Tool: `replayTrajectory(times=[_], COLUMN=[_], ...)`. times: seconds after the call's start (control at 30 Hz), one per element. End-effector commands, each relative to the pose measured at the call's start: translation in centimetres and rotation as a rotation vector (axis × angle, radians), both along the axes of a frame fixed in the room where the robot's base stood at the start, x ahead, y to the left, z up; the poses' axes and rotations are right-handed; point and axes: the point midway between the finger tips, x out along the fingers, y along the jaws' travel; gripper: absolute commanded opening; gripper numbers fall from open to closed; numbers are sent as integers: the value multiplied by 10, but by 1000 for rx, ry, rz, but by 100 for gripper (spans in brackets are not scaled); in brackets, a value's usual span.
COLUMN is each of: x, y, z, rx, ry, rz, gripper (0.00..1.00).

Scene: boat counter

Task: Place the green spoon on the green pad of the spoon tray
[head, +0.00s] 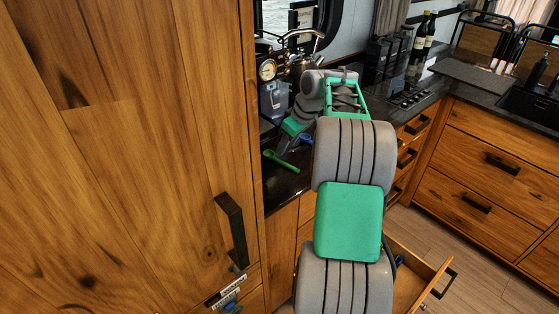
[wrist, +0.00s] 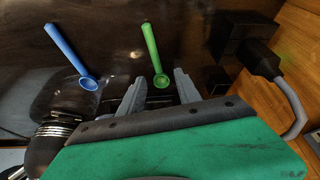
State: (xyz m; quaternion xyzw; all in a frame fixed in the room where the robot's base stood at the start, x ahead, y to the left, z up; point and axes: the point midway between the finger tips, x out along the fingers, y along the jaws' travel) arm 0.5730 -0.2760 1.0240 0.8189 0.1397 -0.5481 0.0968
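The green spoon (head: 280,160) lies on the dark counter beside the tall wooden cabinet. In the wrist view the green spoon (wrist: 151,48) has its handle pointing away and its bowl toward my gripper (wrist: 159,78). My gripper is open and empty, with its two fingers to either side of the bowl in the picture. I cannot tell the height between fingers and spoon. In the head view my gripper (head: 286,145) is just above the spoon, partly hidden by my arm. I cannot make out the spoon tray or its green pad for certain.
A blue spoon (wrist: 66,48) lies left of the green one in the wrist view. A black box with a plug and grey cable (wrist: 262,62) is at the right. A machine with a gauge (head: 267,70) stands behind. A drawer (head: 436,284) is open below the counter.

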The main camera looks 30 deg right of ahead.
Motion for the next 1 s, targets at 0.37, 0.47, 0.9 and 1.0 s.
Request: replayTrajectory(times=[0.37,0.47,0.9,1.0], x=[21,29,32,32], y=[3,4,5,5], z=[-45,-62,-71,-72], rx=[9,8,5,5], ry=[5,4,0,0], rz=[-8,-7,-7,-7], gripper=[40,40,40,39])
